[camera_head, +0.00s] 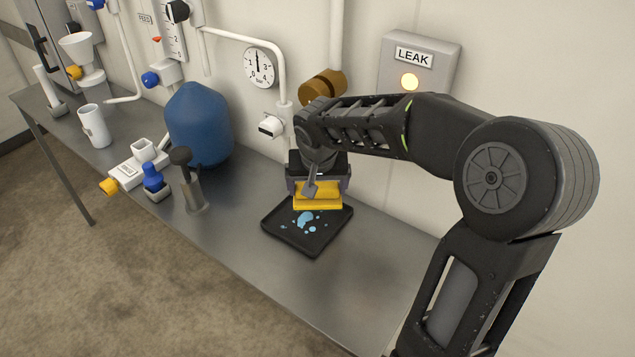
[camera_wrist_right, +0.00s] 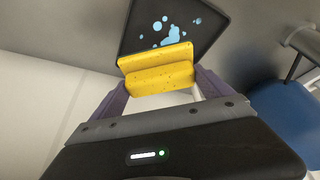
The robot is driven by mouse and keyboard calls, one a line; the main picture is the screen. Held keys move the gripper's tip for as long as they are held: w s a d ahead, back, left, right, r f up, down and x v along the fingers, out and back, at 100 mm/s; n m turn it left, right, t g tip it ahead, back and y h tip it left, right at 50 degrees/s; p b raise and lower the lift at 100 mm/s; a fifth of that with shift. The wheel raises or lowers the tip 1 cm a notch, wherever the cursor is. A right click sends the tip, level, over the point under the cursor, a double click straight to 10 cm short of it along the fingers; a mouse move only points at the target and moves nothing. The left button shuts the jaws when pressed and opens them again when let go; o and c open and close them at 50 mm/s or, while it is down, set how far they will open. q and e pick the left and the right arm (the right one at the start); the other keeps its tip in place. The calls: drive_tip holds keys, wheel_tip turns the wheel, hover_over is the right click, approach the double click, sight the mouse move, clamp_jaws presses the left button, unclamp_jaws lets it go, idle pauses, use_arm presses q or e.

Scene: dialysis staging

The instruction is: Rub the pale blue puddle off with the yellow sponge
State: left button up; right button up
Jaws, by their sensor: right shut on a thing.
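The yellow sponge (camera_head: 318,203) is held in my right gripper (camera_head: 318,190), which is shut on it, above the back part of a black tray (camera_head: 279,233). I cannot tell whether the sponge touches the tray. The sponge also shows between the fingers in the right wrist view (camera_wrist_right: 158,72). The pale blue puddle (camera_head: 306,219) lies in the tray as a larger blotch with several small drops around it. It also shows beyond the sponge in the right wrist view (camera_wrist_right: 172,37). My left gripper is in neither view.
The tray lies on a long metal table (camera_head: 240,234). A blue tank (camera_head: 199,124) and a grey post with a dark knob (camera_head: 190,180) stand to the left. A wall box marked LEAK (camera_head: 418,65) with a lit amber lamp is behind my right arm. Bare table lies in front of the tray.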

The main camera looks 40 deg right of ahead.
sight(308, 210)
drive_tip(key=shift+f+b, duration=0.7)
drive_tip(key=shift+f, duration=1.1)
drive_tip(key=shift+f+b, duration=0.3)
drive_tip(key=shift+b, duration=0.1)
drive_tip(key=shift+a, duration=0.1)
drive_tip(key=shift+s+a+b, duration=0.25)
drive_tip(key=shift+a+b, duration=0.45)
drive_tip(key=shift+a, duration=0.2)
drive_tip(key=shift+s+a+r+b, duration=0.1)
drive_tip(key=shift+s+a+b, duration=0.1)
drive_tip(key=shift+a, duration=0.3)
drive_tip(key=shift+s+a+r+b, duration=0.1)
drive_tip(key=shift+a+b, duration=0.05)
drive_tip(key=shift+a, duration=0.3)
drive_tip(key=shift+d, duration=0.15)
drive_tip(key=shift+w+d+f, duration=0.1)
drive_tip(key=shift+w+d, duration=0.2)
drive_tip(key=shift+d, duration=0.6)
drive_tip(key=shift+w+d+f, duration=0.1)
drive_tip(key=shift+w+d, duration=0.15)
drive_tip(key=shift+d, duration=0.65)
